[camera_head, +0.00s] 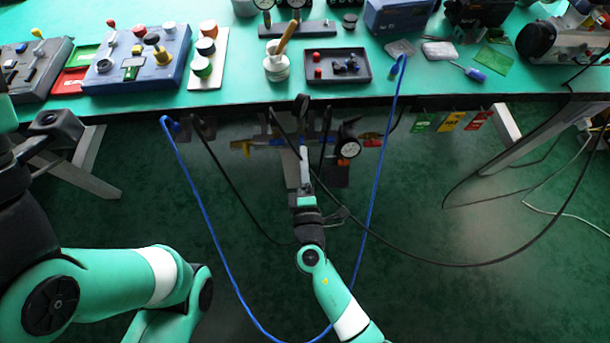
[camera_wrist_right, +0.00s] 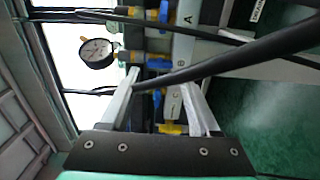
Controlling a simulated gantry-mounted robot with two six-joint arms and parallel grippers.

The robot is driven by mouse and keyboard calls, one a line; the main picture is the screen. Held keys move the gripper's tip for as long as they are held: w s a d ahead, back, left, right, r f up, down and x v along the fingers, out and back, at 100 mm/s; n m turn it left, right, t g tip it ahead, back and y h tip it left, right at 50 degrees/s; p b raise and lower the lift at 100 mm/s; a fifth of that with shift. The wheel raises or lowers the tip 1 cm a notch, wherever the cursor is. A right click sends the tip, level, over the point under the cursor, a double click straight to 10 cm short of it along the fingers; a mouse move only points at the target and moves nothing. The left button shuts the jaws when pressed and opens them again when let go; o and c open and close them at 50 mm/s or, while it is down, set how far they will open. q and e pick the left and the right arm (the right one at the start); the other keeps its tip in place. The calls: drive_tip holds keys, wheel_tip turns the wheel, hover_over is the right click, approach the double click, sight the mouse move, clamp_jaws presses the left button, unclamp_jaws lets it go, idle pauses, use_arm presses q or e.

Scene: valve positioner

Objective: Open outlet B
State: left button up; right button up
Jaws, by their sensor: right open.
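A plate marked A (camera_wrist_right: 187,18) is at the top. I cannot clearly read a B label. My left gripper is out of view.
A black hose (camera_wrist_right: 240,58) crosses in front of the assembly. A blue cable (camera_head: 212,235) loops low around my right arm. The bench (camera_head: 240,95) above carries control boxes, a tray (camera_head: 338,78) and tools. Green, yellow and red tags (camera_head: 451,121) hang at right.

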drive_tip(key=s+p, duration=0.1)
drive_tip(key=s, duration=0.6)
drive_tip(key=shift+s+d+p, duration=0.15)
drive_tip(key=shift+s+p, duration=0.15)
drive_tip(key=shift+p, duration=0.05)
